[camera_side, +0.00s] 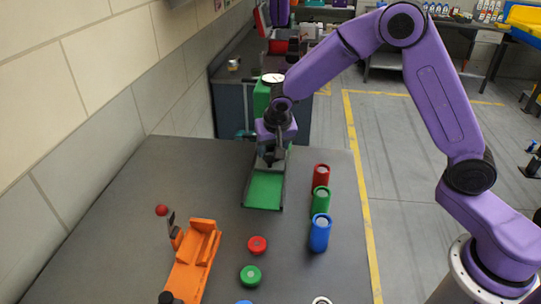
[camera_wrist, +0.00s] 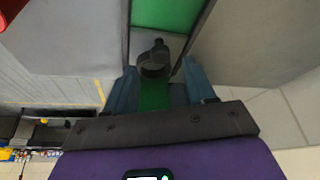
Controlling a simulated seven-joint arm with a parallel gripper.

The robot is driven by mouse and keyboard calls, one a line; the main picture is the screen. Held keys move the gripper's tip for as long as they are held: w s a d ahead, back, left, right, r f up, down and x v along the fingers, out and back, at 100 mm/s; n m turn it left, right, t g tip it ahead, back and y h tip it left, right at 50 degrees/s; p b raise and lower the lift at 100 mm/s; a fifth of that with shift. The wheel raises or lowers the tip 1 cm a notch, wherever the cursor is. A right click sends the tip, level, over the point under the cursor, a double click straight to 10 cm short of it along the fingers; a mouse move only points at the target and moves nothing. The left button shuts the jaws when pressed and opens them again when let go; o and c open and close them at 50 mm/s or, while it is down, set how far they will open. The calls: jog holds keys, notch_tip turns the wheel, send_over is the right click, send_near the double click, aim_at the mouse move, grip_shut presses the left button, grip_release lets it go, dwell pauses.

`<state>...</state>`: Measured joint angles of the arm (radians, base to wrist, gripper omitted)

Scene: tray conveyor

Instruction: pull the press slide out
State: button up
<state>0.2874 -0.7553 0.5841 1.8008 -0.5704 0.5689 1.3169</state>
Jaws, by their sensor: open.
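The green press (camera_side: 262,98) stands at the back of the grey table, partly hidden behind my gripper (camera_side: 270,160). Its track, with a green bed (camera_side: 264,190) between dark rails, reaches toward the front. My gripper points down over the rear part of this track. In the wrist view, my gripper (camera_wrist: 159,66) is open, with one blue-grey finger on each side. A dark round knob (camera_wrist: 155,60) shows between the fingertips, with green bed (camera_wrist: 165,14) beyond it. I cannot tell whether the fingers touch the knob. The slide's full shape is hidden in the side view.
Red (camera_side: 321,176), green (camera_side: 320,200) and blue (camera_side: 320,233) cylinders stand right of the track. Red (camera_side: 257,245) and green (camera_side: 250,275) discs lie in front. An orange fixture (camera_side: 193,265) with a red-knobbed lever (camera_side: 162,210) is at front left. A wall borders the left.

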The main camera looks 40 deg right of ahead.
aim_at(270, 158)
jog(key=shift+x, duration=2.15)
